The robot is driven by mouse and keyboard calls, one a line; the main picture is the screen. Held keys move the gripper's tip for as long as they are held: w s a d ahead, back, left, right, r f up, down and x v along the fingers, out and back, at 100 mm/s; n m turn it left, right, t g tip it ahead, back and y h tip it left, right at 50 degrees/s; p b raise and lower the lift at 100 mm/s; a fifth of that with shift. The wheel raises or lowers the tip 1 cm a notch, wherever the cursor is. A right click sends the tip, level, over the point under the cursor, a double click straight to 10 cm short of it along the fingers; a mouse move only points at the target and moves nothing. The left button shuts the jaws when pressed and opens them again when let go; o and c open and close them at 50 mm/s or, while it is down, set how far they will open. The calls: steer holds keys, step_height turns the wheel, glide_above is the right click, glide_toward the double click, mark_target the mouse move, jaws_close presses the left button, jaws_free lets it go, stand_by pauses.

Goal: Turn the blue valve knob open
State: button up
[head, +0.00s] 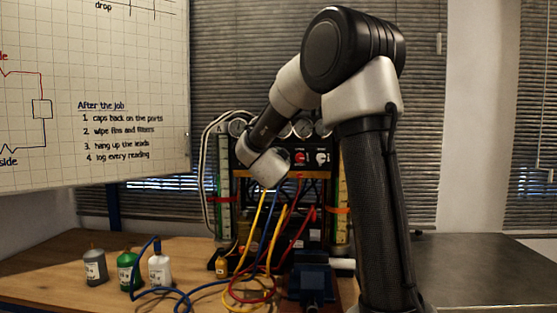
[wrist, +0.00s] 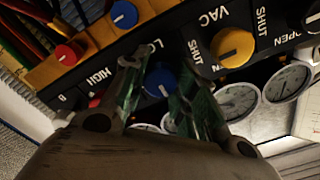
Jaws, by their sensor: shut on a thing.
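The blue valve knob (wrist: 160,80) sits on the black panel in the wrist view, between the two fingers of my gripper (wrist: 160,76). My gripper is shut on the knob, with one finger on either side of it. The knob's marks are mostly covered by the fingers, so its exact turn cannot be read. In the head view my arm's wrist hides both the blue knob and my gripper.
In the wrist view a yellow knob (wrist: 235,47) marked VAC is beside the blue one. A red knob (wrist: 68,53) and another blue knob (wrist: 124,14) are on an orange strip. Hoses (head: 262,235) hang before the rig; bottles (head: 128,270) and a blue vise (head: 311,283) stand on the bench.

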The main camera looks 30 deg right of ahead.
steer(key=shift+f, duration=0.1)
steer(key=o, duration=1.1)
steer(key=shift+c, duration=0.2)
steer(key=v, duration=1.2)
